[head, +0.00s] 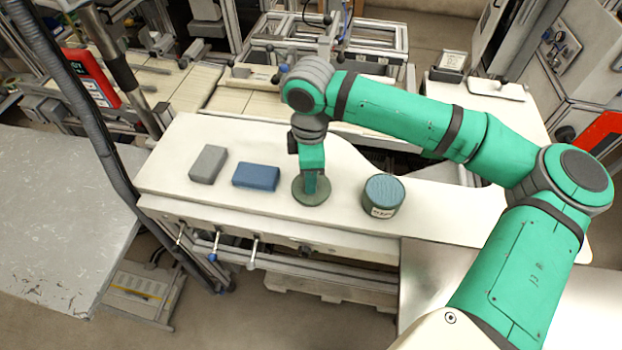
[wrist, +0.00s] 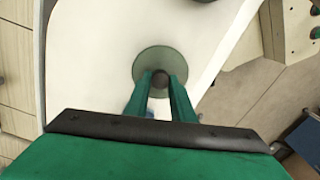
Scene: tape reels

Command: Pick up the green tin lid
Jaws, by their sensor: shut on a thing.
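The green tin lid (head: 302,199) is a flat, round, dull green disc on the white bench top, near the middle of the head view. In the wrist view the lid (wrist: 150,63) shows as a disc with a dark round knob (wrist: 160,79) at its centre. My gripper (head: 311,190) points down over the lid. In the wrist view my gripper (wrist: 161,82) has its two green fingers on either side of the knob, shut on it. The fingers hide part of the lid. I cannot tell whether the lid is clear of the bench.
A blue block (head: 256,176) and a grey block (head: 208,164) lie on the white bench (head: 165,170) to the left of the lid. A round tin with a blue top (head: 384,194) and a label stands to the right. The bench's front edge is close to the lid.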

